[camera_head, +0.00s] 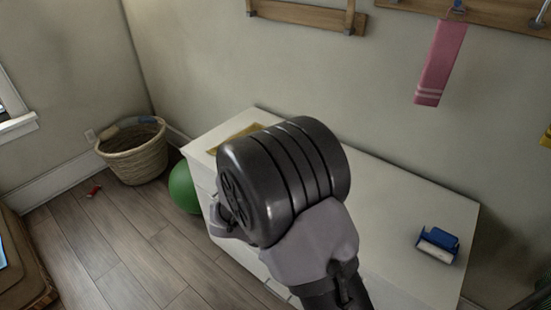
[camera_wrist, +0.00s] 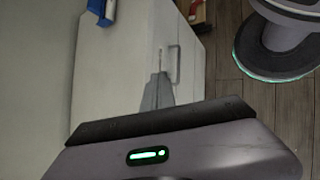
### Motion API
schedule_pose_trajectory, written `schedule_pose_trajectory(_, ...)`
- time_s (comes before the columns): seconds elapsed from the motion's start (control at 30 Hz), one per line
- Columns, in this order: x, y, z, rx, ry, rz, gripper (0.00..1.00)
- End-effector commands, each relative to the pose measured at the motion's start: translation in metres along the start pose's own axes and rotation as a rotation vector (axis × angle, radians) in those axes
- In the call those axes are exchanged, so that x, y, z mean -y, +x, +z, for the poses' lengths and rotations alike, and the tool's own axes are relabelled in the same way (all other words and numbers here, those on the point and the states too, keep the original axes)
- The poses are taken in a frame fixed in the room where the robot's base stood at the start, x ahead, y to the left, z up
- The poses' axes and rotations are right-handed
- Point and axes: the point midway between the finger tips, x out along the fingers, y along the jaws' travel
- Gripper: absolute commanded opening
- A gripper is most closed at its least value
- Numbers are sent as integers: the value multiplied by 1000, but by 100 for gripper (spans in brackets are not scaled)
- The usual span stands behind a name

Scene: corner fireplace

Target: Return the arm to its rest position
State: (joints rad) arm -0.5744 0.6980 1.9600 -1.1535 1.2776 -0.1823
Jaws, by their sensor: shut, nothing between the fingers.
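My arm (camera_head: 285,180) rises in the middle of the head view, in front of a white cabinet (camera_head: 400,205), and hides part of its top and front. My gripper (camera_wrist: 158,78) shows in the wrist view with its grey fingers together and nothing between them. Behind the fingers in that view is the white cabinet front with a handle (camera_wrist: 175,63). I cannot make out the fingertips in the head view.
A blue and white object (camera_head: 438,244) and a yellow item (camera_head: 240,137) lie on the cabinet. A green ball (camera_head: 185,188) and a wicker basket (camera_head: 135,155) stand left of it. A pink cloth (camera_head: 441,62) hangs from a wall rack. Wooden floor (camera_head: 110,240) is open at left.

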Motion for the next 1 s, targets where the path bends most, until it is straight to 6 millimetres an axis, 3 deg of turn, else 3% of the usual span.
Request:
schedule_pose_trajectory(0.03, -11, -17, 34, -52, 149, -96, 0)
schedule_pose_trajectory(0.1, -14, -39, 78, -134, 371, -244, 0)
schedule_pose_trajectory(0.2, -10, -70, 134, -271, 686, -438, 0)
schedule_pose_trajectory(0.3, 0, -100, 176, -428, 986, -606, 0)
schedule_pose_trajectory(0.4, 10, -125, 202, -579, 1224, -729, 0)
schedule_pose_trajectory(0.6, 18, -149, 221, -750, 1452, -842, 0)
schedule_pose_trajectory(1.0, 19, -151, 222, -762, 1465, -849, 0)
